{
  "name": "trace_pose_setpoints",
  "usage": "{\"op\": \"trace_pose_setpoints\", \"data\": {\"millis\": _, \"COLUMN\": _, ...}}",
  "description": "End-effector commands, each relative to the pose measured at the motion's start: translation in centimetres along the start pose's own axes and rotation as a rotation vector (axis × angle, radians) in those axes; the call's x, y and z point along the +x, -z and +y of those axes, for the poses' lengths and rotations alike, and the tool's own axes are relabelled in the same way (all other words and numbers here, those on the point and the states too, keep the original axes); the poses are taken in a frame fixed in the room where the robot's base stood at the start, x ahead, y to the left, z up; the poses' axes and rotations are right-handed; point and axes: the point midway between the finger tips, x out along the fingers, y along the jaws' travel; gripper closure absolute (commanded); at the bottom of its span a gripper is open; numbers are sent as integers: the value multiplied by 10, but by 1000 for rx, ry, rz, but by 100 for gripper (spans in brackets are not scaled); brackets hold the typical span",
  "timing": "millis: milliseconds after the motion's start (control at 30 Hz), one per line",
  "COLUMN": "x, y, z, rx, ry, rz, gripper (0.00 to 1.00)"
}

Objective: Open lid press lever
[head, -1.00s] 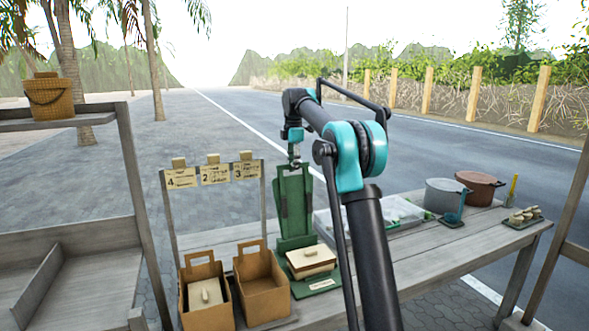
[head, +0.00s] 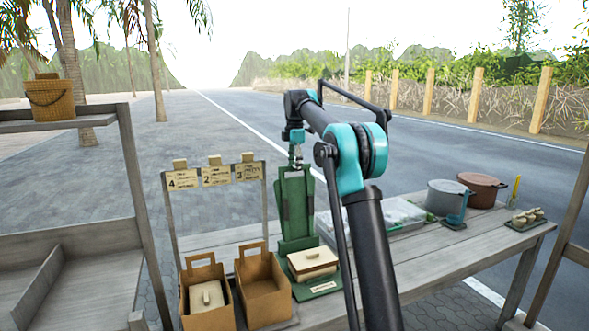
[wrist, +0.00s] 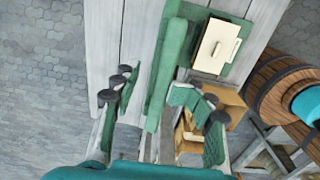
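The green lid press (head: 296,232) stands upright at the back of the bench. A cream-lidded box (head: 313,263) sits on the press's green base and also shows in the wrist view (wrist: 215,47). The long green press lever (wrist: 157,88) runs between the fingers of my gripper (wrist: 164,90) in the wrist view. The fingers are spread, with visible gaps on both sides of the lever. In the head view my gripper (head: 296,158) is at the top of the press, and its fingertips are hard to make out there.
Two brown paper bags stand left of the press, one (head: 206,300) holding a box, the other (head: 263,292) looking empty. Numbered cards (head: 216,175) hang on a rack behind them. A clear tray (head: 398,213), pots (head: 445,197) and a small tray (head: 525,222) stand to the right.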

Motion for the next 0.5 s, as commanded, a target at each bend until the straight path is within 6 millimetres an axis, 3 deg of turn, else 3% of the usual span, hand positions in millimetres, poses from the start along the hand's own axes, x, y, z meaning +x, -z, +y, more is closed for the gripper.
{"op": "trace_pose_setpoints", "data": {"millis": 267, "x": -4, "y": 0, "z": 0, "rx": 0, "ry": 0, "rz": 0, "gripper": 60}}
{"op": "trace_pose_setpoints", "data": {"millis": 500, "x": -34, "y": 0, "z": 0, "rx": 0, "ry": 0, "rz": 0, "gripper": 60}}
